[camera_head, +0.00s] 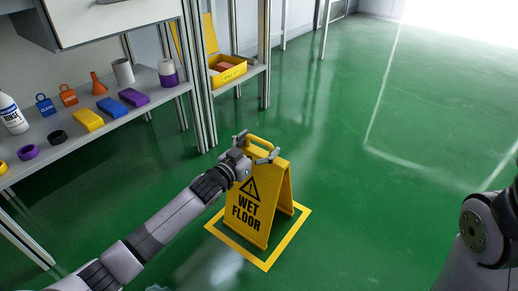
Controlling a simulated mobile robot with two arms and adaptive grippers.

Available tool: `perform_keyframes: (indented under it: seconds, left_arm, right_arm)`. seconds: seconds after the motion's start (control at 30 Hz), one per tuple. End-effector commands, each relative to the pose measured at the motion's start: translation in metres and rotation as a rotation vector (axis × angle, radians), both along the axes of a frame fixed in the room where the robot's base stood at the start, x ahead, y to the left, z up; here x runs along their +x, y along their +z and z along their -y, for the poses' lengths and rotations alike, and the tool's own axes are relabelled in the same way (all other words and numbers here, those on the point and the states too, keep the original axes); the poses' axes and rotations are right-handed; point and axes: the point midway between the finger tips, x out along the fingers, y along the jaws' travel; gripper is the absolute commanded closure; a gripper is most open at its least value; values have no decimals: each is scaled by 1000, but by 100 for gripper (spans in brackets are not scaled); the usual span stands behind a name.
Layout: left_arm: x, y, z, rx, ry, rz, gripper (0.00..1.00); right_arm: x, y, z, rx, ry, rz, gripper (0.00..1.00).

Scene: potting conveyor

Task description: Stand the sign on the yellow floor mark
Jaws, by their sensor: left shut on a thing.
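The yellow wet floor sign (258,209) stands upright in an A-shape, inside or just above the yellow floor mark (245,257). The mark is a square outline on the green floor. I cannot tell for sure whether the sign's feet touch the floor. My left gripper (257,149) is at the top of the sign, shut on its handle. The gripper partly hides the handle. Of my right arm, only a part shows at the right edge; its gripper is out of view.
A yellow bin (228,72) sits on a rack behind. The floor (345,215) right of the sign is clear.

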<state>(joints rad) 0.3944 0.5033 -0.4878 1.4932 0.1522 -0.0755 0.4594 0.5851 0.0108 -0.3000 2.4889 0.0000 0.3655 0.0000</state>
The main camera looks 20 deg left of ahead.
Motion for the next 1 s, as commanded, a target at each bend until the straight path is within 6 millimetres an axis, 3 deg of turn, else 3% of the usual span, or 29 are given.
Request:
perform_keyframes:
  seconds: [0.3, 0.33, 0.5, 0.87, 1.0]
  left_arm:
    - [0, 0, 0, -1, 0, 4, 74]
    - [0, -1, 0, 0, 0, 0, 11]
    - [0, -1, 0, 0, 0, 0, 0]
    - [0, 1, 0, 1, 0, 1, 0]
    - [-10, 2, -4, 0, 1, -3, 0]
  right_arm:
    - [0, 0, 0, 0, 0, 0, 60]
    - [0, 1, 0, 0, 0, 0, 60]
    - [0, 1, 0, 0, 0, -1, 60]
    - [0, 1, 0, -1, 1, -1, 60]
    - [1, 7, 0, 2, 2, -2, 60]
